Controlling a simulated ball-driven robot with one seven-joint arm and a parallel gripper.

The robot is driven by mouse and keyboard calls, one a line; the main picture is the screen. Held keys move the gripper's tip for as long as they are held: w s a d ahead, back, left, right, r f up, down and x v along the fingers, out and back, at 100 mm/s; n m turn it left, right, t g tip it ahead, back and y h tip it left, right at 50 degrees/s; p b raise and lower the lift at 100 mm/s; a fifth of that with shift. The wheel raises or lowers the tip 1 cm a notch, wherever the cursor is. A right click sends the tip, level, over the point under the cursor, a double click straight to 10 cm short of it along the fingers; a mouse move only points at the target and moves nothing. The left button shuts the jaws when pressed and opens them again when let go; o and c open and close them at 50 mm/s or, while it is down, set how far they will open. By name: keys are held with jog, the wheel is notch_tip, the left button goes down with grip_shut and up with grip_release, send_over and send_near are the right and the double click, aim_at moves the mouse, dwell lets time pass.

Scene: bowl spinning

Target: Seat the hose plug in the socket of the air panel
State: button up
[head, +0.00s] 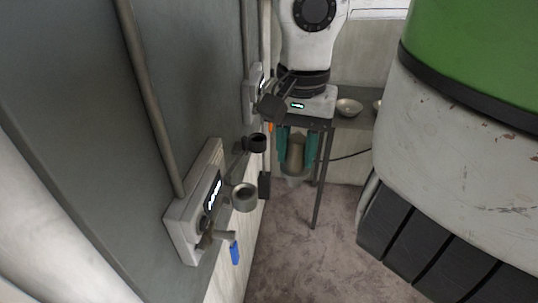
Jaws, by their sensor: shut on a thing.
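My gripper (296,160) hangs fingers down in the upper middle, with teal fingers. It is shut on a tan rounded piece (296,147), which I take for the hose plug. Its lower end is hard to make out. The near air panel (182,226) is a pale box on the left wall with a lit display, a grey ring-shaped socket (244,197) sticking out and a blue tag (235,252) below. A dark ring (257,143) stands out from the wall beyond it. The gripper is right of and beyond these, apart from them. I cannot tell which socket is meant.
A second wall panel (251,95) with a dark round fitting (271,107) and an orange tag is close left of the gripper. A dark-legged table (352,122) behind holds bowls (349,106). A thin dark line (350,155) runs right. The carpet (300,265) is clear.

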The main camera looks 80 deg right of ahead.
jog(key=shift+s+a+r, duration=0.2)
jog(key=shift+s, duration=0.2)
jog(key=shift+s+a+r, duration=0.15)
jog(key=shift+s+r, duration=0.05)
jog(key=shift+s, duration=0.15)
jog(key=shift+s+a+r, duration=0.15)
jog(key=shift+s+r, duration=0.1)
jog(key=shift+r, duration=0.1)
jog(key=shift+r+p, duration=1.3)
jog(key=shift+r, duration=0.75)
